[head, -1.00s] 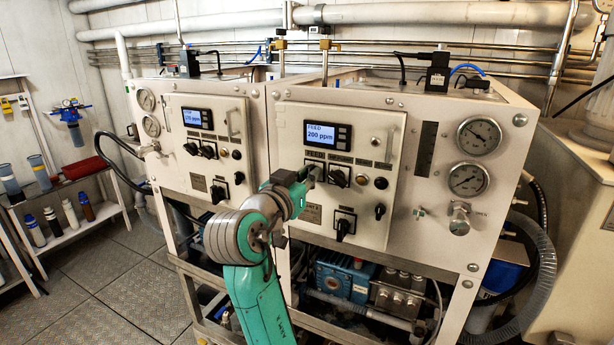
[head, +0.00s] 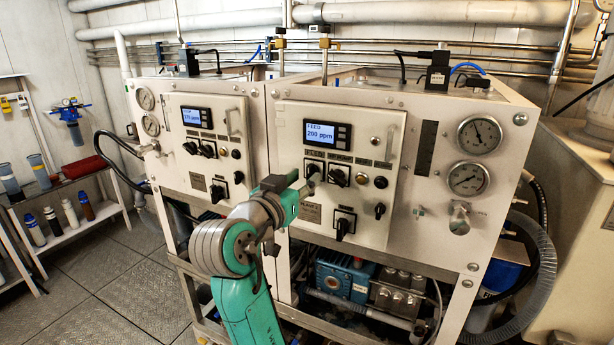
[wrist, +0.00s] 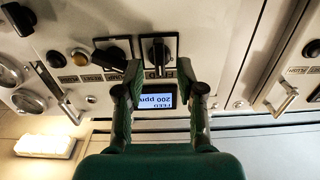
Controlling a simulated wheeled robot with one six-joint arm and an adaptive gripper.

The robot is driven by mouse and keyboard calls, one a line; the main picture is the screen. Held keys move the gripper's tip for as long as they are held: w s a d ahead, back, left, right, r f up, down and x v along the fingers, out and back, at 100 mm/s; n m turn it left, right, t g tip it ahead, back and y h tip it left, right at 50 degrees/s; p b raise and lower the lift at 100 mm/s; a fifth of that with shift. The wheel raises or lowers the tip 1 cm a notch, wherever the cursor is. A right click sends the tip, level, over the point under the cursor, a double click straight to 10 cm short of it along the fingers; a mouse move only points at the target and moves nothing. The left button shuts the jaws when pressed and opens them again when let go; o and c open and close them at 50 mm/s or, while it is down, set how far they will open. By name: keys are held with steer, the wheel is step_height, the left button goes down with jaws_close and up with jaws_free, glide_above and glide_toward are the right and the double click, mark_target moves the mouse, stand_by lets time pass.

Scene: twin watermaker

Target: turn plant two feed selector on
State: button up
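The right-hand control panel (head: 385,225) has a lit display (head: 327,133) reading FEED 200 ppm. Below it is a row of black selector knobs; the leftmost (head: 312,173) is just beyond my gripper (head: 297,190). In the upside-down wrist view this knob (wrist: 159,52) has its handle in line with my fingers. My gripper (wrist: 159,68) is open and empty, with its two fingertips on either side of the line to that knob and apparently short of it. A second selector (wrist: 112,53) beside it is turned at a slant.
A button and a light sit right of the selectors, with a larger black switch (head: 345,224) below. Pressure gauges (head: 479,134) are at the right. A similar panel (head: 212,150) with its own display and handle (head: 229,122) stands to the left.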

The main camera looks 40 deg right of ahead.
steer(key=v, duration=0.9)
stand_by(0.3)
steer(key=s+a+f+n+t+y, duration=0.25)
steer(key=f+n+y, duration=0.2)
steer(key=f, duration=0.55)
steer(key=s+a+f+n+t+y, duration=0.1)
steer(key=a+f+n+t+y, duration=0.2)
steer(key=f+n, duration=0.5)
steer(key=s+a+f+n+t+y, duration=0.1)
steer(key=a+f+n+t+y, duration=0.2)
steer(key=f, duration=1)
steer(key=s+a+f+n+y, duration=0.1)
steer(key=s+a+f+y, duration=0.2)
steer(key=s, duration=0.5)
steer(key=s+a+f+n+y, duration=0.1)
steer(key=s+f+y, duration=0.2)
steer(key=s+f, duration=0.35)
steer(key=s+r+m, duration=0.3)
steer(key=s+r, duration=0.1)
steer(key=s, duration=1.3)
steer(key=shift+a, duration=0.2)
